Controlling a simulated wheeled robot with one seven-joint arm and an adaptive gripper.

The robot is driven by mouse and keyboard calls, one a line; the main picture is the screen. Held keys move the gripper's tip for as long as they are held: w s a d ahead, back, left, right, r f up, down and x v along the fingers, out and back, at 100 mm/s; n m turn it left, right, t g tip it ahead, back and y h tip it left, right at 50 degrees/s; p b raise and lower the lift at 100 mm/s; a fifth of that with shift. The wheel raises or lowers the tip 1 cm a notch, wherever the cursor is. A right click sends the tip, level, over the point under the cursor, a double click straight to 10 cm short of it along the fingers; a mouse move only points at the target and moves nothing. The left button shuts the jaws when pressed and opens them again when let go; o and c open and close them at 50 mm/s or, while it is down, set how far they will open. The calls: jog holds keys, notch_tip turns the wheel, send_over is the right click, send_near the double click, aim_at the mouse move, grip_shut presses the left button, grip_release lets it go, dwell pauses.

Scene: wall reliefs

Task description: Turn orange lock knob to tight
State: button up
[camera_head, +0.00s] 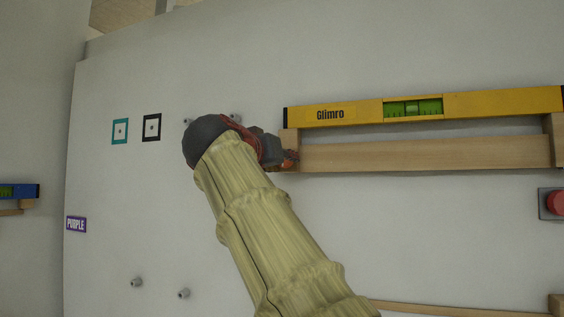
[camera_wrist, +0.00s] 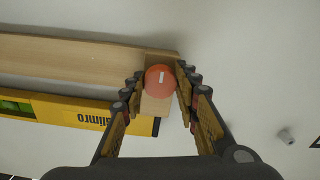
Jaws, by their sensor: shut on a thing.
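The orange lock knob (camera_wrist: 160,88) is round with a short white mark, close to upright in the wrist view. It sits on the wooden end block (camera_wrist: 155,107) of a wall shelf. My gripper (camera_wrist: 162,79) is shut on the knob, with one finger on each side of it. In the head view my gripper (camera_head: 279,152) is at the left end of the shelf, where it and my wrist largely hide the knob. No tight or loose marking can be made out.
A yellow Glimro spirit level (camera_head: 360,112) rests on the wooden shelf (camera_head: 420,153), close beside the knob. Small grey pegs (camera_head: 184,293) stick out of the wall. A red button (camera_head: 556,203) is at the right.

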jog(key=shift+w+f, duration=0.1)
jog(key=shift+f, duration=0.15)
jog(key=o, duration=1.2)
jog(key=shift+r, duration=0.15)
jog(key=shift+c, duration=0.2)
jog(key=shift+s, duration=0.2)
jog(key=v, duration=1.2)
jog(key=shift+w, duration=0.15)
